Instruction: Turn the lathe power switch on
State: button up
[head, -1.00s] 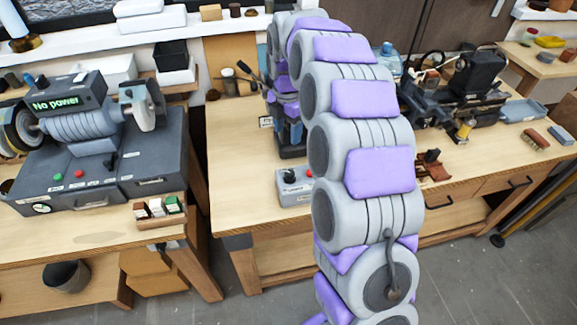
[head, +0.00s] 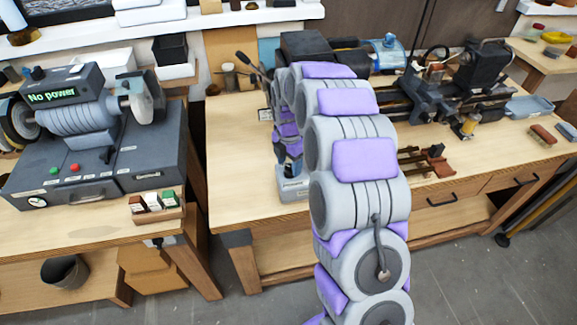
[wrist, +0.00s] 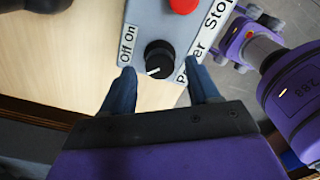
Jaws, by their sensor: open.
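The lathe power switch is a round black knob (wrist: 159,60) on a grey control box (wrist: 150,20), with "Off On" and "Power" labels beside it. Its white mark points down-left in the wrist view, on the "Off" side. My gripper (wrist: 160,72) is open, one fingertip on either side of the knob. I cannot tell whether the fingers touch it. In the head view the box (head: 293,191) sits near the workbench's front edge, with my gripper (head: 290,165) above it. The knob is hidden there by my arm.
A red button (wrist: 184,4) labelled "Stop" sits beside the knob. The lathe (head: 455,90) stands at the bench's back right. A grey machine (head: 90,150) reading "No power" is on the left bench. The bench's left part is clear.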

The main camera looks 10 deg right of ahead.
jog(key=shift+d+f, duration=0.1)
jog(key=shift+f, duration=0.45)
jog(key=shift+a, duration=0.2)
jog(key=shift+c, duration=1.2)
jog(key=shift+d, duration=0.1)
jog(key=c, duration=0.8)
